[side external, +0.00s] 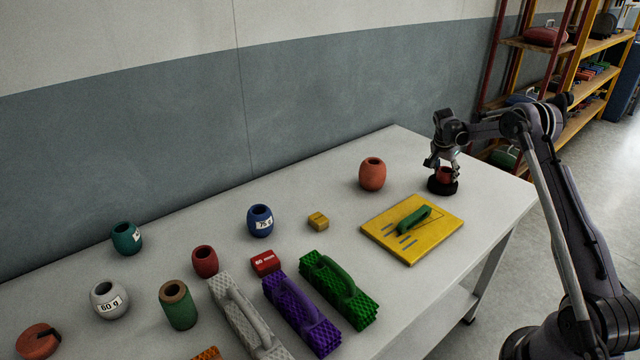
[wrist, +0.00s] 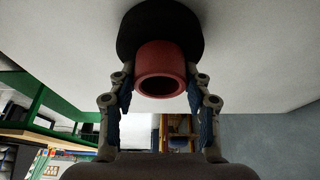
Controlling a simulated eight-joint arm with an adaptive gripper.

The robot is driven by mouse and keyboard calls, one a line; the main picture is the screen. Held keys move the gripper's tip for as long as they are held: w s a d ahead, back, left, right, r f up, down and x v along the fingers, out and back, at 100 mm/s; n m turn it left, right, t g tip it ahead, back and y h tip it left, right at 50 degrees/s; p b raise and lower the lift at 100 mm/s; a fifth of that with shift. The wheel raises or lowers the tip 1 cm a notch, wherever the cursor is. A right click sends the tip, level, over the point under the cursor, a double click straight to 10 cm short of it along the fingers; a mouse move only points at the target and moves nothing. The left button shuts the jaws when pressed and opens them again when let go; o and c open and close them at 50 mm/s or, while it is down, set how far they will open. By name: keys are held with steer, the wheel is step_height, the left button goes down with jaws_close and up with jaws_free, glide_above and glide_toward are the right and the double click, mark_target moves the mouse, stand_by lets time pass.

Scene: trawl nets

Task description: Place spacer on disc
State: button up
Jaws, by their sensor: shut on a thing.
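A red hollow spacer (side external: 445,175) is between the fingers of my gripper (side external: 445,166), which is shut on it. The spacer is upright over a black round disc (side external: 441,187) near the right end of the table. In the wrist view the spacer (wrist: 161,55) shows its open end between the two fingertips (wrist: 160,80), and the black disc (wrist: 132,32) lies beyond it. I cannot tell whether the spacer touches the disc or is just above it. The spacer's far end is hidden.
The white table (side external: 330,182) has a yellow board (side external: 440,242) with a green tool in front of the disc. An orange barrel-shaped float (side external: 372,174) stands left of the disc. Several floats, a small yellow block (side external: 318,221) and ribbed handled blocks lie farther left.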

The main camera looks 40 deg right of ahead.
steer(key=shift+f, duration=0.1)
steer(key=o, duration=1.1)
steer(key=shift+o, duration=0.2)
steer(key=v, duration=1.2)
steer(key=a+r+n+t, duration=0.1)
steer(key=a+r+n, duration=0.15)
steer(key=a, duration=0.35)
steer(key=a+r+n+t, duration=0.1)
steer(key=a+r+n, duration=0.1)
steer(key=a+r, duration=0.3)
steer(key=s+a+r+n+t+y, duration=0.1)
steer(key=s+a+r+n, duration=0.1)
steer(key=a, duration=0.5)
steer(key=s+a+r+n+t, duration=0.1)
steer(key=s+a+n, duration=0.2)
steer(key=a, duration=0.3)
steer(key=s+a+f+n+t+y, duration=0.3)
steer(key=s+a+f+n, duration=0.2)
steer(key=s+a, duration=0.9)
steer(key=a+n, duration=0.3)
steer(key=shift+s+a, duration=0.3)
